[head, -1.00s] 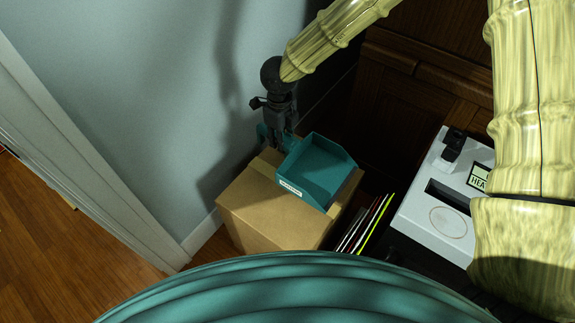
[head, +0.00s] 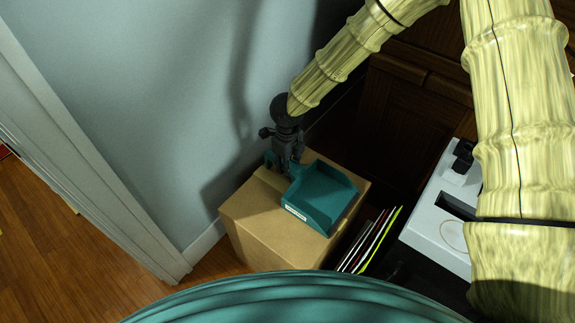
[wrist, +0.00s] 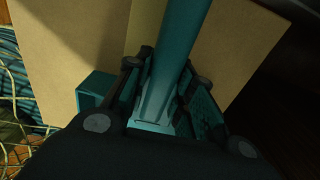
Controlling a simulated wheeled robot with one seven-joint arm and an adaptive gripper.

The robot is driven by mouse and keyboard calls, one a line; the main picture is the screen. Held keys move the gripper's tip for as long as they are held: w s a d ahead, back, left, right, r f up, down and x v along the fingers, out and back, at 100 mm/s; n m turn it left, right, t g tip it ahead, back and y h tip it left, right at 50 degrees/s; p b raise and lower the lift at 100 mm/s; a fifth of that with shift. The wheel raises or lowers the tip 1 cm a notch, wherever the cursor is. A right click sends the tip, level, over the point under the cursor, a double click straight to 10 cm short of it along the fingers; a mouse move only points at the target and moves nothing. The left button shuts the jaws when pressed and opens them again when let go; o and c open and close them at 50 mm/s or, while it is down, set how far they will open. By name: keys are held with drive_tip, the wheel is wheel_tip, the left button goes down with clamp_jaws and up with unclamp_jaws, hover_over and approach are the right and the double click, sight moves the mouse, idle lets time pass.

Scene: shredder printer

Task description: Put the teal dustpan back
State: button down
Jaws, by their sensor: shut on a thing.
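The teal dustpan (head: 322,196) is at the top of a cardboard box (head: 262,217) in the head view, its pan over the box's right half with a white label on its front edge. I cannot tell for sure whether it rests on the box or is just above it. My gripper (head: 287,160) is at the box's back left and is shut on the dustpan's handle. In the wrist view the teal handle (wrist: 170,65) runs between the fingers of my gripper (wrist: 160,105), above the box top (wrist: 225,50). The pan itself is not clear there.
Several upright thin folders (head: 370,240) stand right of the box. A white machine (head: 440,225) is further right. Dark wooden furniture (head: 410,110) is behind. A pale blue wall (head: 130,90) is close on the left. A wire mesh thing (wrist: 25,110) shows in the wrist view's left.

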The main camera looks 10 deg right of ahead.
drive_tip(key=c, duration=1.2)
unclamp_jaws()
wheel_tip(320, 180, up, 12)
drive_tip(key=p, duration=0.2)
drive_tip(key=shift+p, duration=0.4)
drive_tip(key=shift+w+r, duration=0.1)
